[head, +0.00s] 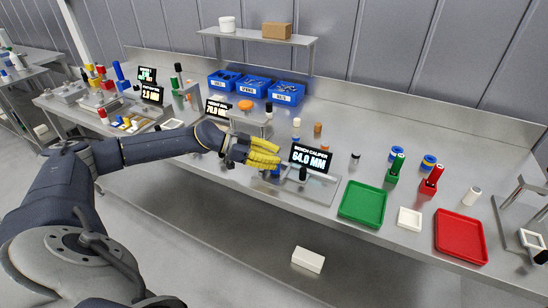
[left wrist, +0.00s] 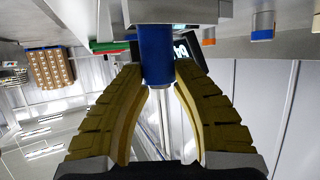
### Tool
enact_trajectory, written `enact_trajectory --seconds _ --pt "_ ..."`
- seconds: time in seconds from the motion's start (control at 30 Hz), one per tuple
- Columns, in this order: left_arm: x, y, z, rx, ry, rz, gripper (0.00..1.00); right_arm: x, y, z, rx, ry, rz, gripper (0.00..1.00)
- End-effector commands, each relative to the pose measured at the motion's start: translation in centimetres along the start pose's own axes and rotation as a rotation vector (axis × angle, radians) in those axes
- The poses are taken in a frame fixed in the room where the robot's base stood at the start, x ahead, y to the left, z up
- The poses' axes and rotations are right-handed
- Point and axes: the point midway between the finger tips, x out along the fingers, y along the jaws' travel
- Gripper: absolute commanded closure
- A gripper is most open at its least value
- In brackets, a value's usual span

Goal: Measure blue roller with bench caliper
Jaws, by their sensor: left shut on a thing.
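The blue roller (left wrist: 155,52) stands between the yellow fingers of my left gripper (left wrist: 157,72) in the left wrist view. A bit of blue (head: 277,170) shows just below the fingers in the head view. My left gripper (head: 264,153) is shut on the roller at the left side of the bench caliper. The caliper's display (head: 310,157) reads 64.0 MM, and its black knob (head: 303,173) stands in front of it. The roller's far end meets a grey metal part in the wrist view; whether it is seated between the jaws cannot be told. My right gripper is not in view.
A green tray (head: 362,204), a white square (head: 409,219) and a red tray (head: 461,237) lie to the right. Green (head: 396,167) and red (head: 431,180) gauges stand behind them. Blue bins (head: 286,93) line the back. Other gauge stations fill the left bench.

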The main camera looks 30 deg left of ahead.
Motion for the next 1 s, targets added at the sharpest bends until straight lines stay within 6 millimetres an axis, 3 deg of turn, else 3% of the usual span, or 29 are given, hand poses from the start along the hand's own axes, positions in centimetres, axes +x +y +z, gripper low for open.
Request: enact_trajectory --seconds 0.57,0.6,0.8,1.0 --pt "0.39 -0.03 0.86 0.001 0.001 0.000 1.00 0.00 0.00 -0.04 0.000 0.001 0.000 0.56" --pt "0.37 -0.04 0.82 0.001 0.001 -0.001 0.67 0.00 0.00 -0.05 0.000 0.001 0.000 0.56" --pt "0.36 -0.02 0.83 0.001 0.001 0.000 0.46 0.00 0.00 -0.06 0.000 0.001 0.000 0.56" --pt "0.35 -0.01 0.88 0.000 0.000 0.000 0.46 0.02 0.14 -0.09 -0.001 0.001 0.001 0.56"
